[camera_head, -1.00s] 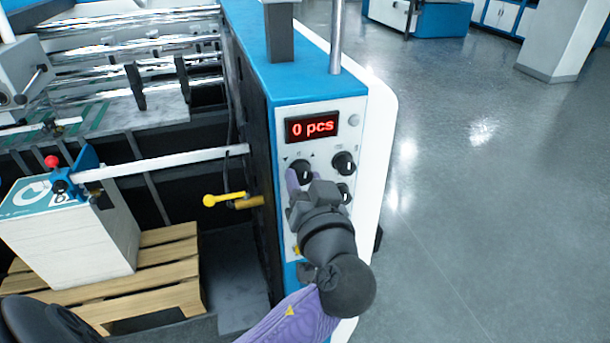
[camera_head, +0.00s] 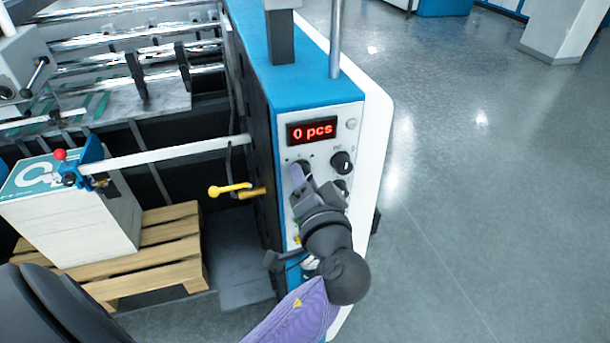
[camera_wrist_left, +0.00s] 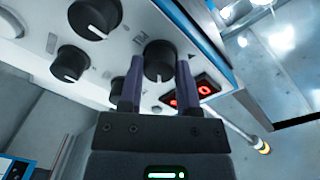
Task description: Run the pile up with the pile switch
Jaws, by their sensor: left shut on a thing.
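The pile is a white stack of sheets (camera_head: 75,230) with a teal printed top, on a wooden pallet (camera_head: 170,245) at the left in the head view. The pile switch is a black knob (camera_wrist_left: 159,58) with a white pointer mark, on the white control panel (camera_head: 345,118). My left gripper (camera_head: 298,175) is at the panel, shut on this knob. In the wrist view its two purple fingers (camera_wrist_left: 160,85) stand on either side of the knob. The gripper partly hides the panel's lower controls in the head view. My right gripper is not in view.
A red display (camera_head: 311,131) above the knobs reads "0 pcs". Another black knob (camera_head: 341,162) sits right of the held one. A yellow lever (camera_head: 230,190) and a white bar (camera_head: 170,157) are left of the panel.

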